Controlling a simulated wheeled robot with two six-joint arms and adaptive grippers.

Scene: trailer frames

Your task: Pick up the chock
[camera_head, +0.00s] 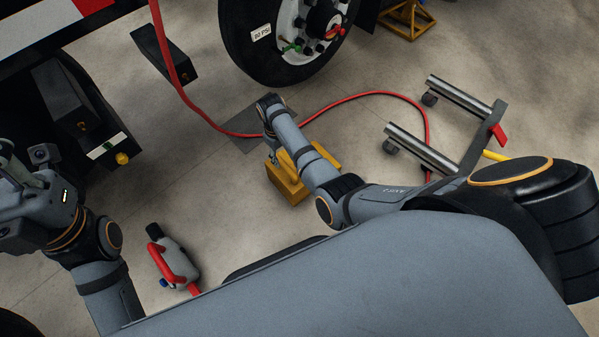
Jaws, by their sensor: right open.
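The yellow chock (288,188) lies on the concrete floor near the middle of the view, in front of the big wheel. My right forearm passes over it and hides part of it. My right gripper (276,153) hangs below the wrist at the chock's far left edge. It is open and mostly hidden by my arm, and I cannot tell whether it touches the chock. My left gripper (14,172) is at the far left edge, well away from the chock and partly cut off, so its jaws do not show clearly.
The trailer wheel (262,52) stands behind the chock. A red hose (372,94) loops across the floor around it. A wheeled dolly (422,148) stands at right. A grey and red tool (176,260) lies at lower left. Floor left of the chock is clear.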

